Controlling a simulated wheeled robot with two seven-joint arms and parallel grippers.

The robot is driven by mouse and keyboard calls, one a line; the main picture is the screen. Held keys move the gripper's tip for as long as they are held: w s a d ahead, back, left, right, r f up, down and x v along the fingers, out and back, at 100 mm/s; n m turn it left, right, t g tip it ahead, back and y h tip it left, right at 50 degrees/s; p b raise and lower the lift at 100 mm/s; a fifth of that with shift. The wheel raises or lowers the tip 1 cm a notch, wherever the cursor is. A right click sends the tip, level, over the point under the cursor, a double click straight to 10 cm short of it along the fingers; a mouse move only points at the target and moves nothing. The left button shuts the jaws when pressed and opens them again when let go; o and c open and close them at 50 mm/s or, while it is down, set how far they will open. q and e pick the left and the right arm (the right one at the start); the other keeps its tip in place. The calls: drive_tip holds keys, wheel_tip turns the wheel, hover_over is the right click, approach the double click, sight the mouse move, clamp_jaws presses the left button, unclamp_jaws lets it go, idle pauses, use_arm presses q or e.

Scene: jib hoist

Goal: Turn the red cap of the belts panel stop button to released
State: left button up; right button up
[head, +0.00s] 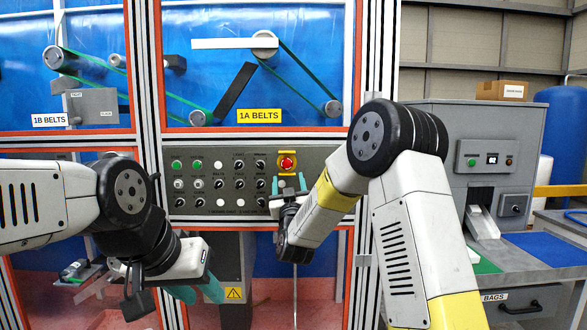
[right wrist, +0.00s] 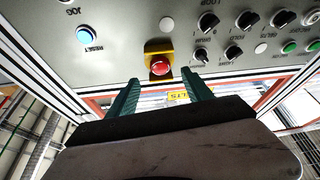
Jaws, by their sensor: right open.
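The red cap (head: 287,163) of the stop button sits on a yellow backing on the grey belts panel (head: 206,181), at the panel's right part. In the right wrist view the red cap (right wrist: 160,66) is just ahead of my gripper, between the lines of its fingers. My right gripper (head: 288,184) is open and empty, with teal fingers just below the cap; it also shows in the right wrist view (right wrist: 163,84). The fingers look apart from the cap. My left gripper (head: 196,291) hangs low at the left, away from the panel; its jaw opening is unclear.
Several black knobs, green and white buttons surround the cap; a blue reset button (right wrist: 86,34) is near it. Framed belt guards stand above, with a 1A BELTS sign (head: 259,116). A grey machine (head: 487,150) and a blue mat (head: 550,246) are at the right.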

sight(287, 166)
drive_tip(key=x, duration=0.7)
drive_tip(key=shift+w+r, duration=0.15)
